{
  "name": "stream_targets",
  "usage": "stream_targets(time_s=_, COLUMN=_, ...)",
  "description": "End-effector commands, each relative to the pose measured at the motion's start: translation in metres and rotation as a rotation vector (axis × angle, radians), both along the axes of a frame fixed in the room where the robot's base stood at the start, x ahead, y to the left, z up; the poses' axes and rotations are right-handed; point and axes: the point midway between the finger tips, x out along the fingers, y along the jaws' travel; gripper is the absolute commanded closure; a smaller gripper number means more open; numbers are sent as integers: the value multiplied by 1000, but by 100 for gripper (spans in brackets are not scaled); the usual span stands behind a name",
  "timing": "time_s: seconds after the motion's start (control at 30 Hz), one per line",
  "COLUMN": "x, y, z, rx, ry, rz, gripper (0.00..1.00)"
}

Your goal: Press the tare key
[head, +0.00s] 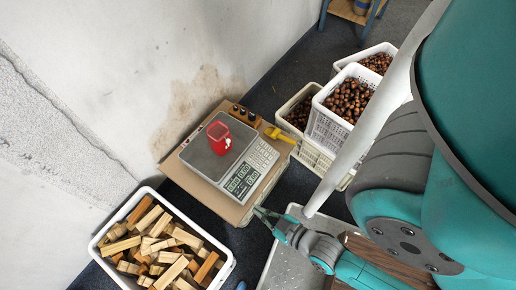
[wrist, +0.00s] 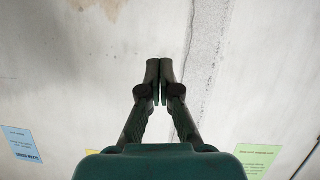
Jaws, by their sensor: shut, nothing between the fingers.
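A white and grey scale (head: 256,168) sits on a cardboard-topped stand (head: 236,212). Its keypad (head: 264,155) and green displays (head: 240,180) face the right and lower side; single keys, the tare key among them, are too small to tell apart. A red cup (head: 219,136) stands on the weighing plate (head: 203,160). My gripper (head: 257,210) is at the lower right edge of the stand, near the display end of the scale and apart from the keys. In the wrist view my gripper (wrist: 160,64) is shut and empty, with only wall beyond it.
A yellow-handled tool (head: 279,135) and several small dark round things (head: 242,112) lie by the scale. Crates of chestnuts (head: 327,130) stand at the right. A white crate of wood blocks (head: 104,262) stands at the lower left. A grey metal tray (head: 285,262) lies below my gripper.

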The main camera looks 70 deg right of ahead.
Motion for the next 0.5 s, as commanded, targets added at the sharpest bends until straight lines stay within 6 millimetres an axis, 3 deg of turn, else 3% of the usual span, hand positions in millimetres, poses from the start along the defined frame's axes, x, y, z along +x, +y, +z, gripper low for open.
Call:
stream_targets(time_s=0.03, x=13, y=-13, z=-21, rx=-16, ry=12, rz=-39, gripper=100)
stream_targets(time_s=0.2, x=49, y=-57, z=-85, rx=-64, ry=73, rz=-137, gripper=100)
stream_targets(time_s=0.37, x=82, y=-111, z=-136, rx=-101, ry=132, rz=-223, gripper=100)
stream_targets(time_s=0.5, x=106, y=-169, z=-171, rx=-127, ry=185, rz=-290, gripper=100)
